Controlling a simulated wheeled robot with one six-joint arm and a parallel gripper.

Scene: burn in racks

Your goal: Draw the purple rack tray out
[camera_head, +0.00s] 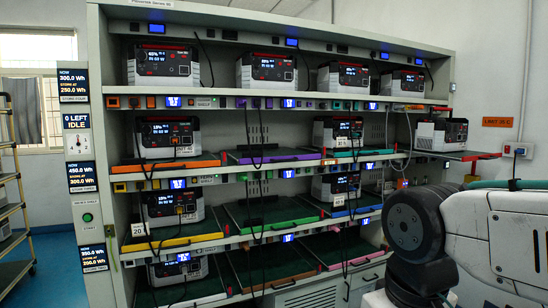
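The purple rack tray (272,158) is on the second level of the rack, between the orange tray and the teal tray. Its purple front edge faces me and its dark top is empty. It sits roughly level with its neighbours' front edges. A black cable hangs down across it. My arm is at the right of the view, with a dark round joint and white links, well right of the purple tray. My gripper is not in the picture.
The orange tray (165,166) and teal tray (362,154) flank it, each bearing a power unit. Lower levels hold yellow, green and blue trays. A yellow cart (12,215) stands far left.

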